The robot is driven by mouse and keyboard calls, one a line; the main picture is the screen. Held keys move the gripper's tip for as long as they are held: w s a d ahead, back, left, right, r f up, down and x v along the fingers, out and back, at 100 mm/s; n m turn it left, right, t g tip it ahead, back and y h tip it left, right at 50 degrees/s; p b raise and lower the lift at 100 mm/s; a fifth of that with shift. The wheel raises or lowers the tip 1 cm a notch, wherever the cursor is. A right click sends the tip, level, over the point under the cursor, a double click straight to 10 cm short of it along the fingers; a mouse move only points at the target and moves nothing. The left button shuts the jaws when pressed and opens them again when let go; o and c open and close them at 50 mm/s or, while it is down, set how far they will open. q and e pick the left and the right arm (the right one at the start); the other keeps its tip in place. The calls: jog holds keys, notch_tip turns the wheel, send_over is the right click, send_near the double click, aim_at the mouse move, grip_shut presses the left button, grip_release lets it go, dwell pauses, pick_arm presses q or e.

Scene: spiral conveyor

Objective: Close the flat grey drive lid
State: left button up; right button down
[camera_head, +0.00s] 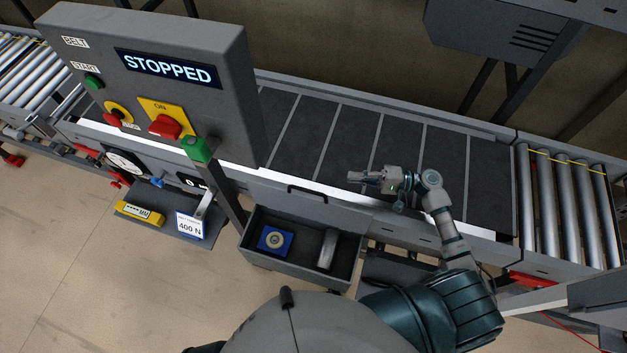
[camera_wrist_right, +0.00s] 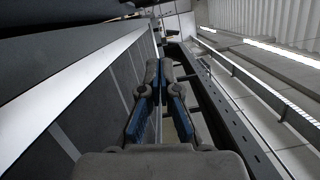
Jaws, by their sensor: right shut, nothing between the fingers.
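The flat grey drive lid (camera_head: 325,212) appears to stand raised at the back of an open grey box (camera_head: 262,258) below the belt's front edge. A black handle (camera_head: 307,194) shows near its top edge. Inside the box are a blue block with a round part (camera_head: 274,240) and a metal cylinder (camera_head: 328,249). My right gripper (camera_head: 353,177) is shut and empty, pointing left, to the right of the handle and seen against the belt edge. Its blue-padded fingers (camera_wrist_right: 160,68) show close together in the right wrist view. My left gripper is not in view.
A control panel (camera_head: 215,110) reading STOPPED stands on a post left of the box. The dark belt (camera_head: 395,140) runs behind, with rollers (camera_head: 565,190) at the right. A lower shelf holds a yellow device (camera_head: 139,212) and a 400 N card (camera_head: 190,226). The floor at left is clear.

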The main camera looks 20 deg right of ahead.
jog(key=shift+w+f, duration=0.4)
jog(key=shift+f, duration=0.05)
jog(key=shift+w+a, duration=0.25)
jog(key=a+p, duration=0.1)
jog(key=a, duration=0.2)
jog(key=a+r+p, duration=0.1)
jog(key=a+p, duration=0.1)
jog(key=a, duration=0.2)
jog(key=a+p, duration=0.1)
jog(key=a, duration=0.3)
jog(key=shift+r, duration=0.25)
jog(key=shift+s, duration=0.35)
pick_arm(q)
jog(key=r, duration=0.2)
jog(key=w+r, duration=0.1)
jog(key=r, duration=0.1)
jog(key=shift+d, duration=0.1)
pick_arm(e)
jog(key=shift+d, duration=0.1)
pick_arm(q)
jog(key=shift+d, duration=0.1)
pick_arm(e)
jog(key=shift+w+d+f, duration=0.1)
jog(key=shift+d, duration=0.05)
